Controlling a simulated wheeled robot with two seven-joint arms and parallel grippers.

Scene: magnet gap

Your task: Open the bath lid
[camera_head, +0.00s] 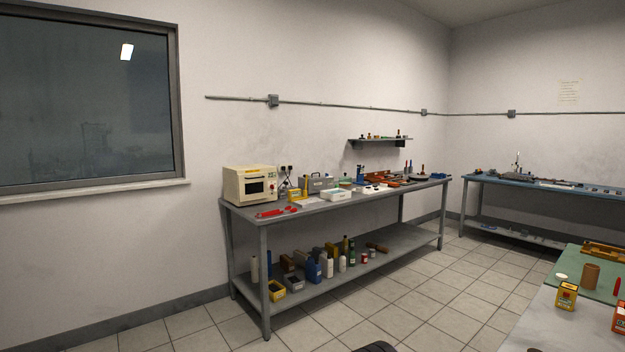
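No thing in view can be told for certain as the bath or its lid. A small grey box (320,184), with what looks like a handle on top, stands on the long workbench against the wall. It is too small in the picture to tell whether it is the bath. A cream boxy appliance (237,186) with a dark front window stands at the bench's left end. A white container (336,195) sits in front of the grey box. Neither of my grippers shows in the head view.
The long grey bench (236,216) has bottles and bins on its lower shelf. A blue-topped bench (535,186) stands along the right wall. A nearer table (565,325) with a yellow tin (566,296) fills the lower right. Tiled floor (410,305) between them is clear.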

